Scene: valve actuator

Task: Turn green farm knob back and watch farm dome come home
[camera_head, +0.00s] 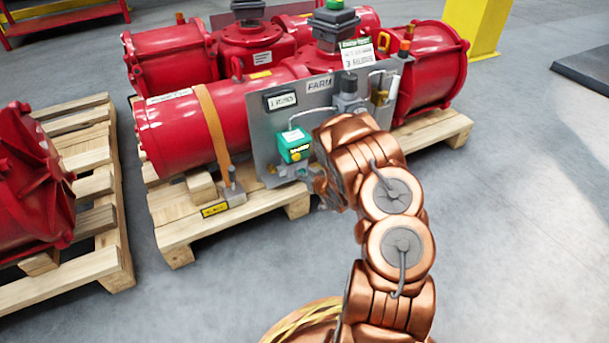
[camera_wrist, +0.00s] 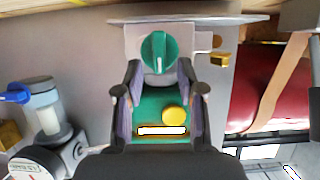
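The green knob (camera_wrist: 159,52) has a white pointer line and sits on a light plate in the wrist view. The line looks nearly upright in that picture. My gripper (camera_wrist: 158,72) is open, its fingertips pointing at the knob, one at each side of its lower edge. I cannot tell whether they touch it. In the head view my gripper (camera_head: 326,186) is at the lower edge of the grey FARM panel (camera_head: 262,130) and the knob cannot be made out there. A green-topped dome (camera_head: 335,4) stands on the red actuator behind the panel, cut off by the top edge.
A green box (camera_head: 294,144) with a yellow button is on the panel; it also shows between my fingers (camera_wrist: 160,118). A blue-handled valve (camera_wrist: 16,93) is at left in the wrist view. Wooden pallets (camera_head: 182,235) carry red actuators.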

